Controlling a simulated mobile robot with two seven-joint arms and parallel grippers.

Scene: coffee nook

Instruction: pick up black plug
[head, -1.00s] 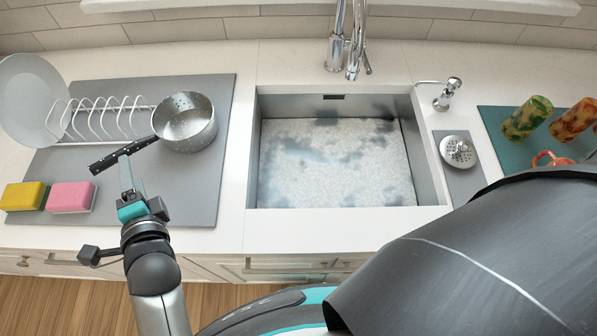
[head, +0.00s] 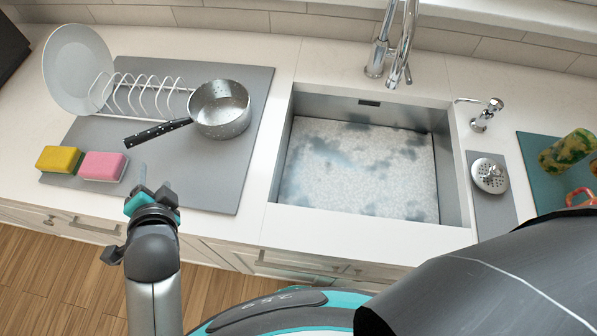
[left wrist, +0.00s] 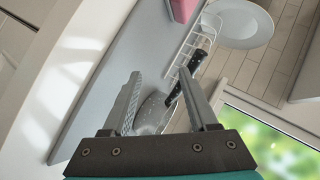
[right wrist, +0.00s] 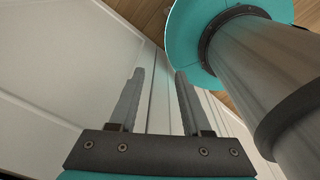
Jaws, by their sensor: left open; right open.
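I cannot make out a black plug in any view. A round metal strainer (head: 490,176) sits on a small grey mat (head: 499,206) right of the sink. My left gripper (head: 150,186) is open and empty at the counter's front edge, below the pan's black speckled handle (head: 158,133). In the left wrist view its fingers (left wrist: 158,73) are apart, with the pan (left wrist: 153,112) and handle (left wrist: 194,66) beyond them. My right gripper (right wrist: 160,72) is open and empty, facing pale panels; it is not visible in the head view.
The pan (head: 220,112) stands on a grey mat (head: 215,177) with a white rack (head: 150,98), plate (head: 78,68), yellow sponge (head: 57,160) and pink sponge (head: 103,166). The sink (head: 453,150) is central, with a tap (head: 380,50) and soap pump (head: 487,112).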

